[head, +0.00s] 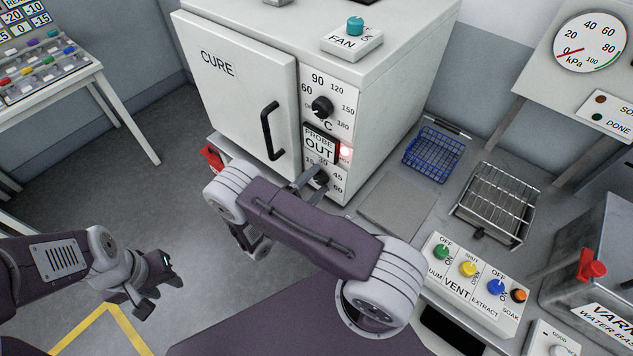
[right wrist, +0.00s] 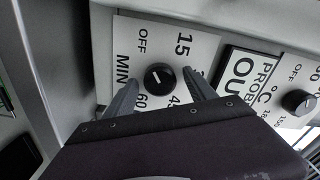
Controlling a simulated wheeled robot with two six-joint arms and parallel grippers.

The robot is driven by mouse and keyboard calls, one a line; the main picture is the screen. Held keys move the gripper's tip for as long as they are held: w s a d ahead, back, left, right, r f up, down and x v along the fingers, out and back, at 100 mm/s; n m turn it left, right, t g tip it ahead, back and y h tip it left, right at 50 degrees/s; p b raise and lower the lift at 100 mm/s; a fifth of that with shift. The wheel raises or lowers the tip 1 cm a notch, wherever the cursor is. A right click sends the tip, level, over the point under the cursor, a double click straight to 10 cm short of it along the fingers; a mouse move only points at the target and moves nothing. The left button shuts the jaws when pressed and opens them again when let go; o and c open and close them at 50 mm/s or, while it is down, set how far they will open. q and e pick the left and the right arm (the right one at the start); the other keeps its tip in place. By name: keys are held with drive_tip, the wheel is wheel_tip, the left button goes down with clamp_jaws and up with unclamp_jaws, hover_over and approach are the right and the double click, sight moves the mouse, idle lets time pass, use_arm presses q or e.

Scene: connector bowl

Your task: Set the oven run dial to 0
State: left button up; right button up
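The oven run dial is a black knob (head: 321,178) low on the front panel of the white CURE oven (head: 240,105). In the right wrist view the dial (right wrist: 160,78) shows a white mark, with OFF, 15, 45, 60 and MIN printed around it. Which number the mark points to is hard to tell. My right gripper (head: 310,180) is at the dial; in the right wrist view its open fingers (right wrist: 164,84) stand either side of the knob, with visible gaps. My left gripper (head: 158,285) is open and empty, over the floor at lower left.
Above the dial are a PROBE OUT sign (head: 319,144) with a lit red lamp and a temperature dial (head: 322,108). A blue wire basket (head: 432,154), a metal rack (head: 497,204) and a VENT switch panel (head: 470,280) are to the right. The oven's door handle (head: 271,130) is left of the panel.

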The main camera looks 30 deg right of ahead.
drive_tip(key=b+v, duration=0.2)
drive_tip(key=v, duration=0.7)
